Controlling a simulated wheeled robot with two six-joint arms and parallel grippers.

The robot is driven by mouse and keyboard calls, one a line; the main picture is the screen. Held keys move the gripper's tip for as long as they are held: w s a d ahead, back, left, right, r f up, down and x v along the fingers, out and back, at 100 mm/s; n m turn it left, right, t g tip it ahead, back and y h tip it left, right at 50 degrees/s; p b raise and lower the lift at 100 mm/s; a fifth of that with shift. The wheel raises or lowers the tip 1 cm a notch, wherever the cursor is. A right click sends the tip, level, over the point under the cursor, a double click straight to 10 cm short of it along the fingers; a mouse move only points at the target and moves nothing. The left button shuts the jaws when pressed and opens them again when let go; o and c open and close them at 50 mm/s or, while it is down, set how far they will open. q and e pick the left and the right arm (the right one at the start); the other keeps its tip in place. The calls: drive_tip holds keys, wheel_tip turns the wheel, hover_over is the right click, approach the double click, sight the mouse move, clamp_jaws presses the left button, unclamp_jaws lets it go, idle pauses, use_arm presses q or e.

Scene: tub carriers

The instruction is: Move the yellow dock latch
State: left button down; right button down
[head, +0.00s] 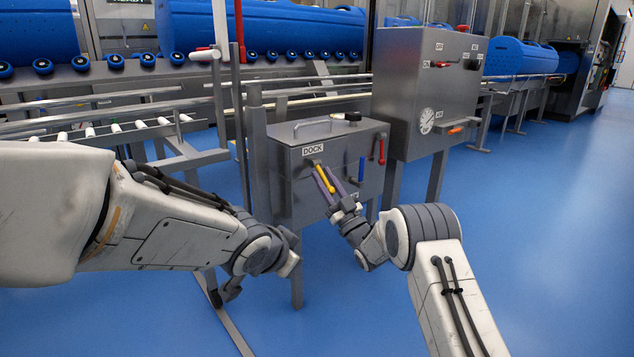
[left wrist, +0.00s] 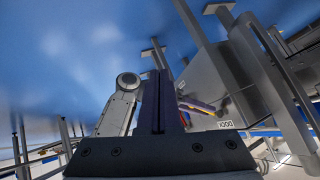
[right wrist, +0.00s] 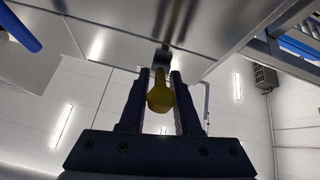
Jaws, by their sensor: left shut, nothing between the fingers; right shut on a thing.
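The yellow dock latch (head: 325,179) is a slim handle on the front of the grey box labelled DOCK (head: 294,190), tilted with its upper end toward the left. My right gripper (head: 327,182) is shut on it, one finger on each side. In the right wrist view the latch's rounded yellow end (right wrist: 160,97) sits between the two dark fingers (right wrist: 161,100), with a grey mount beyond it. My left gripper (left wrist: 155,100) is shut and empty, pointing down left of the box; the forearm and wrist partly hide it in the head view.
A blue handle (head: 361,168) and a red handle (head: 381,151) sit on the same box, right of the latch. A taller grey cabinet (head: 425,85) with a gauge stands to the right. Rails and a roller conveyor lie at left. Blue floor (head: 540,230) is clear at right.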

drive_tip(key=shift+a+f, duration=0.15)
drive_tip(key=shift+a, duration=0.1)
use_arm(q)
drive_tip(key=w+r+m+t+h, duration=0.2)
drive_tip(key=w+r+m+h, duration=0.75)
drive_tip(key=w, duration=0.35)
drive_tip(key=w+d+f, duration=0.3)
drive_tip(key=w+d, duration=0.3)
drive_tip(key=w, duration=0.3)
drive_tip(key=shift+d+f+h, duration=0.35)
drive_tip(key=shift+f, duration=0.05)
drive_tip(key=shift+f, duration=0.1)
